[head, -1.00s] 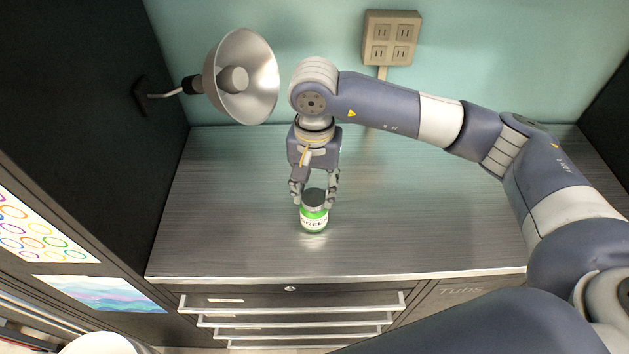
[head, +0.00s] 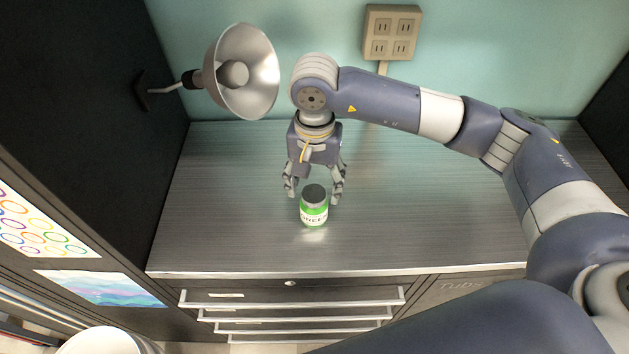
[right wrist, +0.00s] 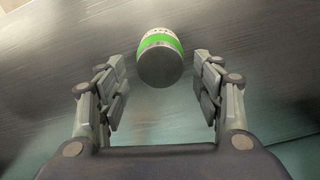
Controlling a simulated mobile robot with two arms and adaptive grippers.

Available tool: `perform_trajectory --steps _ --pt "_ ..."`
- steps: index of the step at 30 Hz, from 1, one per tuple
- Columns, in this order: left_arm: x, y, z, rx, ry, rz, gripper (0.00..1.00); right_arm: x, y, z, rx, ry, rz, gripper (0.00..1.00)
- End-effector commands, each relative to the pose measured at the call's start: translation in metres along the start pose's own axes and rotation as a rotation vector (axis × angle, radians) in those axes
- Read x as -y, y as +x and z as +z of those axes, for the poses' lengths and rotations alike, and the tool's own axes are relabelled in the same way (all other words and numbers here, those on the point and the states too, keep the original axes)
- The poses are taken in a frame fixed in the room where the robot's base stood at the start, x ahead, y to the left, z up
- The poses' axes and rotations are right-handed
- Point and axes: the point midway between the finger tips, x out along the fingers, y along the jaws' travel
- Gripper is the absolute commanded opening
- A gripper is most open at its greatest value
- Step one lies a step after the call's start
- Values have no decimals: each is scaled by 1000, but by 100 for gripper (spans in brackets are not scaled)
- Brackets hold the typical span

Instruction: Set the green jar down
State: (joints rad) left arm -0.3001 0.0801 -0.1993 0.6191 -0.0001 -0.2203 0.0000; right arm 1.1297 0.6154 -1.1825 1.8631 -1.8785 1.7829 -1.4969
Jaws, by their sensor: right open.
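The green jar (head: 314,208) has a dark grey lid and a white label with green bands. It stands upright on the grey countertop (head: 420,225), a little back from the front edge. My right gripper (head: 314,196) is open around the jar's lid end, with a finger apart on each side. In the right wrist view the jar (right wrist: 160,62) shows lid first between the spread fingers of the right gripper (right wrist: 160,78), with clear gaps on both sides. My left gripper is not in view.
A metal lamp (head: 250,85) reaches out from the dark cabinet at left, close to my right wrist. A power outlet (head: 391,32) is on the back wall. Drawers (head: 290,298) lie below the counter edge. The counter is clear on both sides.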

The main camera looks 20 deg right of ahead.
Motion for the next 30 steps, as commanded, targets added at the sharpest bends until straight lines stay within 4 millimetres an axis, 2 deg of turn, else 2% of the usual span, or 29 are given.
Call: perform_trajectory --steps 9,15,21,30 --pt "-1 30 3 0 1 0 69 2 -65 -1 -6 -1 -6 61" --pt "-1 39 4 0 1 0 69 1 -103 0 -4 -1 -3 61" --pt "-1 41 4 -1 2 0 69 0 -118 0 -2 0 -2 61" --pt "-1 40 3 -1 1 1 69 0 -120 0 0 0 -1 61"
